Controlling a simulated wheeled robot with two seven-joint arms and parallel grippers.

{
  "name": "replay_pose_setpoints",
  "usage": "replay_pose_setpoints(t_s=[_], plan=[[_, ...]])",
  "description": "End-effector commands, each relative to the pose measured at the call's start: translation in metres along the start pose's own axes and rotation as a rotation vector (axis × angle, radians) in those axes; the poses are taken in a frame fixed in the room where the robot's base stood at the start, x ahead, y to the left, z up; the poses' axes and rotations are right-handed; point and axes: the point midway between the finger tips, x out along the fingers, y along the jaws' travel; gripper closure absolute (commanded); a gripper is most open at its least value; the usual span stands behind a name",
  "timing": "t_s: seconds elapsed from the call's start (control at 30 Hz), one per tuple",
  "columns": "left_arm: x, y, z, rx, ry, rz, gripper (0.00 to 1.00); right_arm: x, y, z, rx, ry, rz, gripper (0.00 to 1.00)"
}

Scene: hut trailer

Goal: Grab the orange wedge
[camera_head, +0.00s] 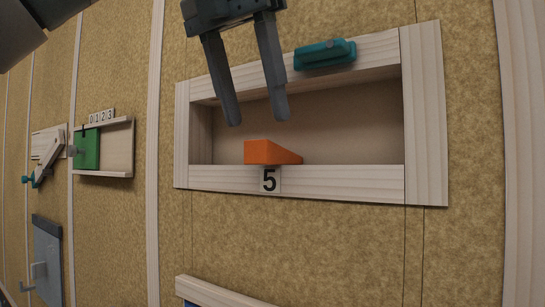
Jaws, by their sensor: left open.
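The orange wedge (270,153) lies on the bottom ledge of a wooden-framed recess (355,183) in the wall, left of the recess's middle. Its taller end faces left and it tapers to the right. My left gripper (257,121) comes down from the top of the head view. Its two grey fingers are apart and empty, in front of the recess opening and above the wedge in the picture, not touching it. My right gripper is not in view.
A teal handle-like piece (325,54) sits on the recess's top frame, right of my fingers. At left are a green panel in a wooden frame (104,175) and a grey panel (47,262). The right part of the recess is empty.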

Motion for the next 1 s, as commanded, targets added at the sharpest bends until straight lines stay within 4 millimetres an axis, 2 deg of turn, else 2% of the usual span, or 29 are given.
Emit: replay_pose_setpoints(t_s=[0.27, 0.7, 1.0], plan=[[0.007, 0.002, 0.0, 0.0, 0.003, 0.001, 0.47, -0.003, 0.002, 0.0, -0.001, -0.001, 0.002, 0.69], [0.047, 0.004, 0.0, 0.001, 0.001, 0.001, 0.47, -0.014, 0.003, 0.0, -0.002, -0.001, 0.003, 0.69], [0.052, 0.004, 0.0, 0.001, -0.001, 0.0, 0.47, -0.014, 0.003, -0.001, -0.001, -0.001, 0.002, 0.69]])
